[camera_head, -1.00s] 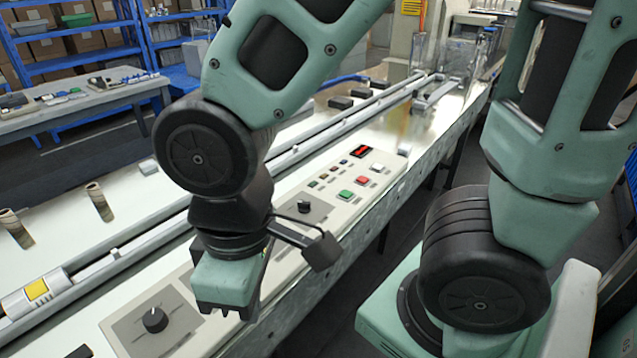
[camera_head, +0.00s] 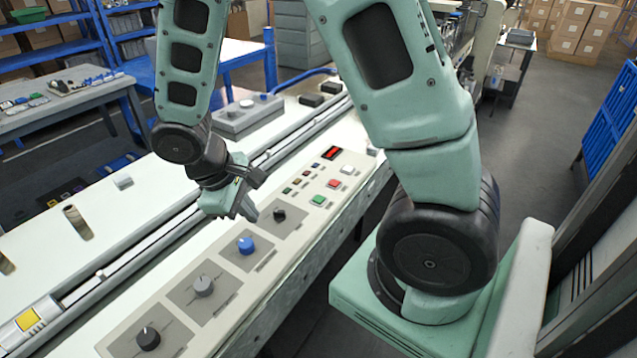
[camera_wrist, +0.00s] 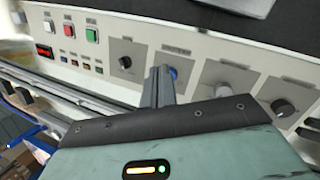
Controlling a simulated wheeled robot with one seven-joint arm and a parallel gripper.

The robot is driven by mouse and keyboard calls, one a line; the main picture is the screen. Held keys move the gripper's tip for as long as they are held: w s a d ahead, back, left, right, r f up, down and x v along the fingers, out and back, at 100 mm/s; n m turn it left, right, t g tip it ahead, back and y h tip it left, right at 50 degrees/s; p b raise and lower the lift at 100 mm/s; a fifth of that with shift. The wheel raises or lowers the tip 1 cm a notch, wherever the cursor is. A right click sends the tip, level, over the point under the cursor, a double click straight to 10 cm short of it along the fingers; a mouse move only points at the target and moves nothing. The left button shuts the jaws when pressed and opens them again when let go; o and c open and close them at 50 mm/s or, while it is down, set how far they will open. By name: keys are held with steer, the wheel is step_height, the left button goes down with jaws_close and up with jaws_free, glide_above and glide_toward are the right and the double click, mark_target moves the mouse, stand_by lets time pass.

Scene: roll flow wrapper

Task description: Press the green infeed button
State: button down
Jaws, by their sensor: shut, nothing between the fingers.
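The green button (camera_head: 318,200) is a square cap on the pale control panel (camera_head: 303,225), next to a red button (camera_head: 334,184). In the wrist view the green button (camera_wrist: 91,35) is at the upper left, unobstructed. My gripper (camera_head: 250,211) is shut and empty. It is above the panel's far edge, left of the small black knob (camera_head: 280,214) and apart from the green button. In the wrist view its closed fingers (camera_wrist: 159,82) are in front of the blue knob (camera_wrist: 172,73), partly hiding it.
A white button (camera_head: 347,170), small coloured buttons and a red display (camera_head: 331,153) share the panel. The blue knob (camera_head: 245,245), a grey knob (camera_head: 203,286) and a larger black knob (camera_head: 148,338) line the nearer part. A rail runs behind the panel.

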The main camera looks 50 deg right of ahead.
steer(key=w+d+g+h+p, duration=0.1)
steer(key=w+d+h+p, duration=0.15)
steer(key=d, duration=0.85)
steer(key=g+h+p, duration=0.1)
steer(key=h+p, duration=0.1)
steer(key=p, duration=0.2)
glide_above(315, 200)
step_height(315, 200, down, 3)
steer(key=shift+f, duration=0.1)
step_height(315, 200, down, 8)
steer(key=b, duration=0.5)
steer(key=shift+r, duration=0.25)
steer(key=shift+f+b, duration=0.55)
steer(key=shift+b, duration=0.15)
steer(key=shift+f+b, duration=0.4)
steer(key=shift+b, duration=0.2)
